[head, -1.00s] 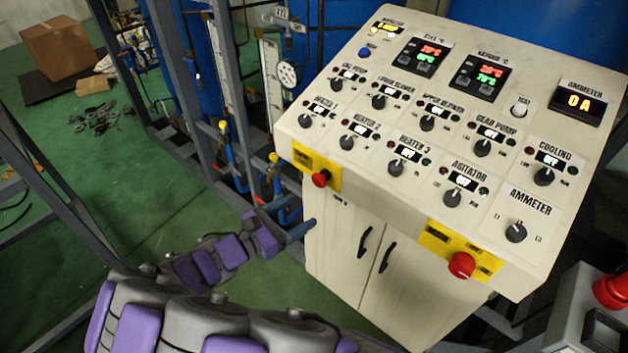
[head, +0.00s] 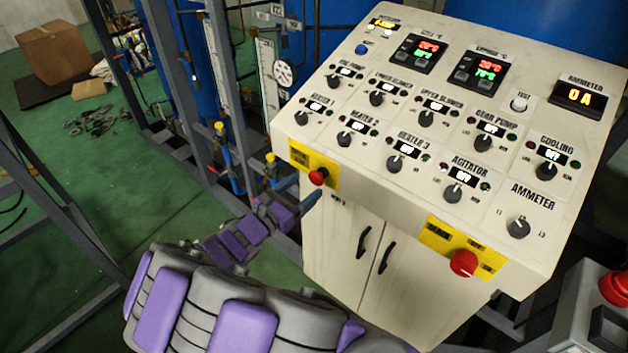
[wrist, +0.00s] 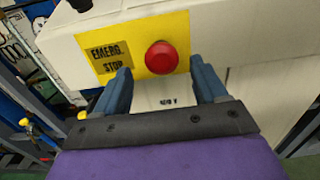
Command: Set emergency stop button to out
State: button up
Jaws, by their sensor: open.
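The red emergency stop button (wrist: 161,57) sits on a yellow plate (wrist: 183,22) marked "EMERG. STOP" in the wrist view. It also shows at the left of the console's front edge in the head view (head: 319,177). My gripper (wrist: 163,78) is open and empty, with one blue finger to each side just below the button. In the head view my gripper (head: 302,193) is just below and left of the button. The fingers look apart from it. I cannot tell whether the button is in or out.
A larger red knob (head: 463,263) sits on another yellow plate at the right. The beige console (head: 340,215) has black dials and cabinet doors with handles. Grey frame posts (head: 188,90) and valves stand at the left. A grey box with a red button (head: 613,288) is at the lower right.

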aim_at(313, 180)
jog(key=shift+b+x, duration=0.45)
jog(key=shift+x, duration=2.2)
jog(key=shift+c, duration=0.3)
